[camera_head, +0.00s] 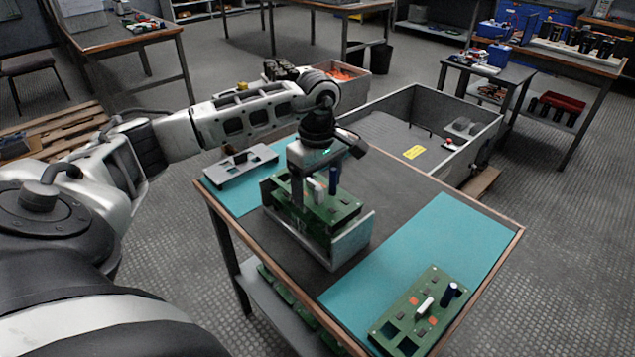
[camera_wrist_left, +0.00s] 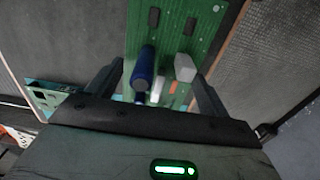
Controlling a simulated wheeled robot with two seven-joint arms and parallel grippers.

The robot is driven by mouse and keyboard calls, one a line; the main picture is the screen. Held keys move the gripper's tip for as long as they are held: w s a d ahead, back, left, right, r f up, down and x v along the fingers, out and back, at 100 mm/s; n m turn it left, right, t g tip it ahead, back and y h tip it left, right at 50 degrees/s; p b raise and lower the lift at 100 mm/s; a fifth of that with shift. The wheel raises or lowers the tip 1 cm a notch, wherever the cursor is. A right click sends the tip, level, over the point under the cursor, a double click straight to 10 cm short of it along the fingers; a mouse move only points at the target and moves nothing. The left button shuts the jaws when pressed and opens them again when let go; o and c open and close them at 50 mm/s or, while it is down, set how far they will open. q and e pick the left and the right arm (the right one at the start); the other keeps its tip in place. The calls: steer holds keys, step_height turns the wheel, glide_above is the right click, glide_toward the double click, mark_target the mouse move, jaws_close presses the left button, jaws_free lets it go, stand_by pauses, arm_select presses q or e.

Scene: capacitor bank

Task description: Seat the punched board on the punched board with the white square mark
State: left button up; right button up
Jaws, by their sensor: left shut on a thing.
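My left gripper (camera_head: 315,188) is shut on a green punched board (camera_head: 338,211), which carries a blue cylinder and a white block. In the left wrist view the same board (camera_wrist_left: 202,28) passes between the fingers of the gripper (camera_wrist_left: 155,88). The held board is over a grey open-topped holder (camera_head: 352,242) on the table; green shows below it inside the holder. I cannot tell whether the board touches what is beneath. Another green punched board (camera_head: 418,312), with dark openings, a white block and a blue cylinder, lies on the front teal mat. I cannot make out a white square mark. My right gripper is out of view.
A grey slotted plate (camera_head: 240,167) lies on the far-left teal mat. A large grey bin (camera_head: 400,135) with a yellow label stands beyond the table. The front teal mat (camera_head: 430,240) is mostly bare. More green boards (camera_head: 290,305) lie on the shelf below.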

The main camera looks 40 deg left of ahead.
arm_select(q)
steer(key=shift+f+b, duration=0.8)
steer(key=shift+f, duration=0.35)
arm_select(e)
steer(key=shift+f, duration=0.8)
arm_select(q)
steer(key=o, duration=1)
steer(key=shift+o, duration=0.2)
step_height(320, 180, up, 2)
steer(key=shift+w+r, duration=0.1)
steer(key=shift+r, duration=0.1)
step_height(320, 180, up, 14)
steer(key=shift+f+p, duration=0.2)
steer(key=shift+p, duration=0.2)
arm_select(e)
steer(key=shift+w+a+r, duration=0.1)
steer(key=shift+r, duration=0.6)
